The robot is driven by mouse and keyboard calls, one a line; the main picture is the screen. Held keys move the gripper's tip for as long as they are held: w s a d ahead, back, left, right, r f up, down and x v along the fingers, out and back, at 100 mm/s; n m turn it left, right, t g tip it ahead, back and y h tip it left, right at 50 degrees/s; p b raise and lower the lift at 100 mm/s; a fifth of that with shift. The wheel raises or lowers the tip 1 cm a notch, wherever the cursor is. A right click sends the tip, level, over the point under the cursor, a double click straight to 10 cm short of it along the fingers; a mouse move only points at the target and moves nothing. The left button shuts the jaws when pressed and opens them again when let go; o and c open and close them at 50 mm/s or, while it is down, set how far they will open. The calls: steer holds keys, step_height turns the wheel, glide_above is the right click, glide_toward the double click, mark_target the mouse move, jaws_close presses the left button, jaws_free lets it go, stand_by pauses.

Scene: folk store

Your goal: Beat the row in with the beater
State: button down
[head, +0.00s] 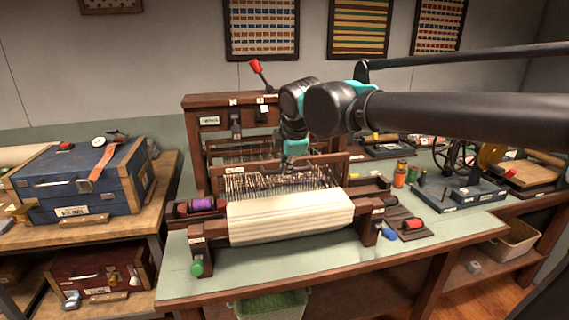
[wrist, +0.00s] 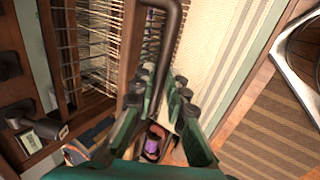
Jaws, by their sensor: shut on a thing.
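The loom stands on the pale green table in the head view. Its beater (head: 326,161) is a wooden bar lying across the warp threads (head: 250,183), behind the rolled cream cloth (head: 290,217). My gripper (head: 290,166) reaches down to the beater near its middle. In the wrist view my gripper (wrist: 158,85) has its green and black fingers around a dark bent bar (wrist: 167,40), which looks like the beater's handle. The exact contact is partly hidden by the fingers. The woven cloth (wrist: 215,60) lies right of the handle and the warp threads (wrist: 97,40) left.
A shuttle with purple yarn (head: 202,204) lies at the loom's left side. A red spool (head: 411,224) lies on a wooden board to the right. A blue chest (head: 85,180) stands on the left bench. More tools crowd the table's right side. The front left tabletop is clear.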

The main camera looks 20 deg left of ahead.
steer(key=shift+s+d, duration=0.3)
steer(key=shift+s, duration=0.25)
steer(key=w+a, duration=0.5)
steer(key=w, duration=0.4)
steer(key=shift+w+a, duration=0.2)
steer(key=shift+a, duration=0.15)
steer(key=c, duration=1.1)
jaws_free()
steer(key=shift+r, duration=0.1)
steer(key=shift+v, duration=3.95)
